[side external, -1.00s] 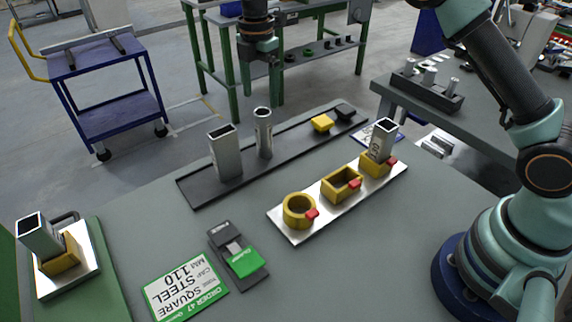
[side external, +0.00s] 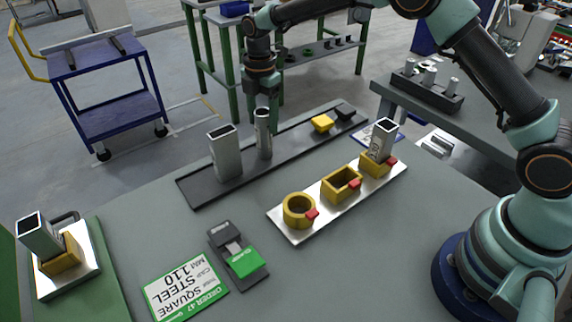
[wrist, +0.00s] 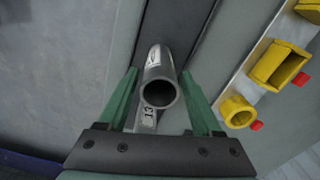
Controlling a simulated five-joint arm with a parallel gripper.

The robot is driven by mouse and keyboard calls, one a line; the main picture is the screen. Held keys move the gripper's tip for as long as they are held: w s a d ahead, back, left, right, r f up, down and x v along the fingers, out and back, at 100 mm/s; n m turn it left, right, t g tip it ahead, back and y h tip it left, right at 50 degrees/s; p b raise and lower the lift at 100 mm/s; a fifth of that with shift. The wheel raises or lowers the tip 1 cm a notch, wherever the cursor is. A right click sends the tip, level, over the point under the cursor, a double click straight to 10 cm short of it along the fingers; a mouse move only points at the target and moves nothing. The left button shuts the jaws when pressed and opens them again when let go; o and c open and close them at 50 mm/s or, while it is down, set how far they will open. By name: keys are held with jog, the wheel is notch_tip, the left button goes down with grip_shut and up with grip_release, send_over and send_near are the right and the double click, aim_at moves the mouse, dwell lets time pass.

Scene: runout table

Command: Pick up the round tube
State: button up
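The round tube (side external: 263,135) is grey metal and stands upright on the dark runout strip. In the wrist view its open round end (wrist: 159,92) faces the camera. My gripper (side external: 262,103) points down over the tube's top. Its green fingers (wrist: 158,76) stand on either side of the tube, with a visible gap on both sides. The gripper is open and holds nothing. The fingers partly hide the tube's top in the side view.
A square tube (side external: 225,156) stands close to the left on the same strip (side external: 197,192). Yellow and black blocks (side external: 322,123) lie at its far end. A silver plate (side external: 292,236) carries yellow holders, one with a square tube (side external: 382,140). A green-and-black device (side external: 240,256) lies in front.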

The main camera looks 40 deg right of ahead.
grip_shut()
jog(key=shift+r, duration=0.2)
